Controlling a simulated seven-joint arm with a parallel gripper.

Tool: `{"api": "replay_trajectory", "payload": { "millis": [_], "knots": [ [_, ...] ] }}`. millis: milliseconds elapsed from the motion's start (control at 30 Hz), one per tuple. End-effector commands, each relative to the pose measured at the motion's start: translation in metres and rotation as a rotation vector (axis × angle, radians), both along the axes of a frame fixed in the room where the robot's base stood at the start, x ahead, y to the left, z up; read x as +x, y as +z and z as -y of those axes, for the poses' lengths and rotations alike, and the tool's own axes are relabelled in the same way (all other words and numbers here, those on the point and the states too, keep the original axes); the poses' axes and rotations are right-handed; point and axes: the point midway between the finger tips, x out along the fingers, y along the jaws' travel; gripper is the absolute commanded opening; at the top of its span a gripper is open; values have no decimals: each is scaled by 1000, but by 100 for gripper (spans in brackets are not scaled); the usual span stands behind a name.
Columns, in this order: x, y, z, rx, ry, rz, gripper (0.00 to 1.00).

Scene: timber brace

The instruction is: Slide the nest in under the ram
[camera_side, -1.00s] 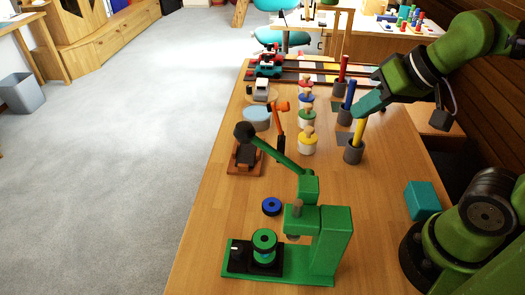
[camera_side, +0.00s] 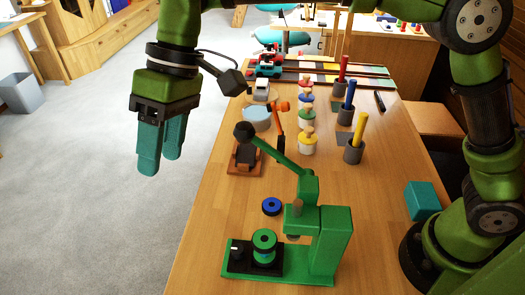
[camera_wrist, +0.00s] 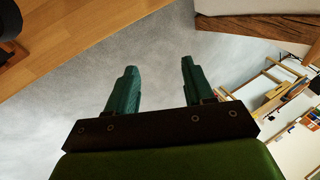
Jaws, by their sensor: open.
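The green press (camera_side: 330,245) stands at the near end of the table. Its long lever rises to the left and ends in a black knob (camera_side: 243,130). The ram (camera_side: 293,238) shows only slightly beneath the press head. The black nest (camera_side: 240,268) sits on the green base, left of the ram and out from under it. It carries a green ring-shaped part (camera_side: 264,241) with blue below its top, and a small white-tipped knob (camera_side: 235,247). My gripper (camera_side: 160,162) is open and empty, high at the left and well apart from the nest; its teal fingers also show in the wrist view (camera_wrist: 158,67).
A blue ring (camera_side: 271,206) lies behind the nest. A brown stand (camera_side: 246,161) and an orange jointed figure (camera_side: 279,130) are near the lever knob. Cups with coloured rods (camera_side: 354,152) stand at the right, with a teal block (camera_side: 422,200) nearer. Floor lies left of the table.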

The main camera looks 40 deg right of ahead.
Motion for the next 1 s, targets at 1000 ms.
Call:
{"api": "replay_trajectory", "payload": {
  "millis": [1000],
  "knots": [
    [-25, -148, 40, -629, -9, -242, 52]
  ]
}}
